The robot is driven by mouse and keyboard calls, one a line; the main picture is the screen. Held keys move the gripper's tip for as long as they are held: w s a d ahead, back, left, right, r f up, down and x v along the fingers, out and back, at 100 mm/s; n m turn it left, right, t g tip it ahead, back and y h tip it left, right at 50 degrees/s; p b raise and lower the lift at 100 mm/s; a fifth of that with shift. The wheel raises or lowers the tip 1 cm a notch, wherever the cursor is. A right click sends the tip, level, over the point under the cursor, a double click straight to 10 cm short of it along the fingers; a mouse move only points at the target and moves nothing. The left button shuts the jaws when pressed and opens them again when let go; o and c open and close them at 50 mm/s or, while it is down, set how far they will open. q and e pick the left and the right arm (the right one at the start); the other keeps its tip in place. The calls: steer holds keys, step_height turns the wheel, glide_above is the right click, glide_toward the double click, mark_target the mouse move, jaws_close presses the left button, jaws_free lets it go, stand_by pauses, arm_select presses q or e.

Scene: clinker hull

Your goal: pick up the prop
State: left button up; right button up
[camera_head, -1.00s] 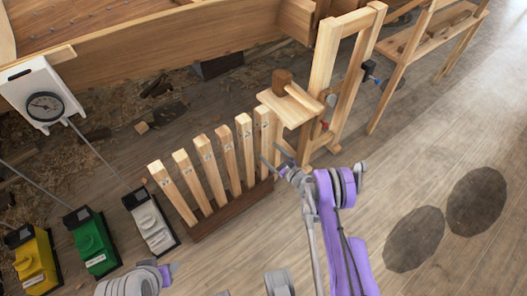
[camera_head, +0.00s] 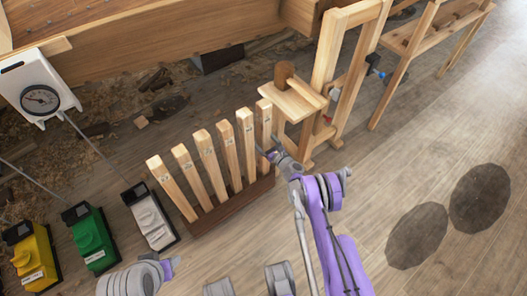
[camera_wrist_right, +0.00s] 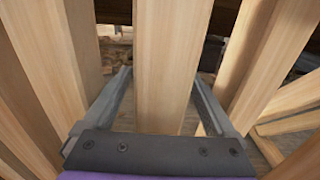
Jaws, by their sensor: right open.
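Several pale wooden props (camera_head: 209,165) stand in a row in a dark wooden rack (camera_head: 234,206) in the head view, with small markings near their tops. My right gripper (camera_head: 269,147) is at the right end of the row, beside the rightmost prop (camera_head: 263,120). In the right wrist view, one prop (camera_wrist_right: 165,65) stands between the spread fingers of the open right gripper (camera_wrist_right: 160,95), with a gap visible on both sides. The prop's ends are out of that view. My left arm shows at the bottom left of the head view; its jaw state is unclear.
A wooden stand with a mallet (camera_head: 284,75) on its shelf (camera_head: 293,101) is close behind the right gripper. Yellow (camera_head: 31,258), green (camera_head: 91,238) and white (camera_head: 149,216) blocks stand left of the rack. A dial gauge (camera_head: 40,99) is farther back.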

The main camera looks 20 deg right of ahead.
steer(key=shift+w+a, duration=0.15)
steer(key=shift+w, duration=0.4)
jaws_close()
steer(key=shift+r, duration=0.1)
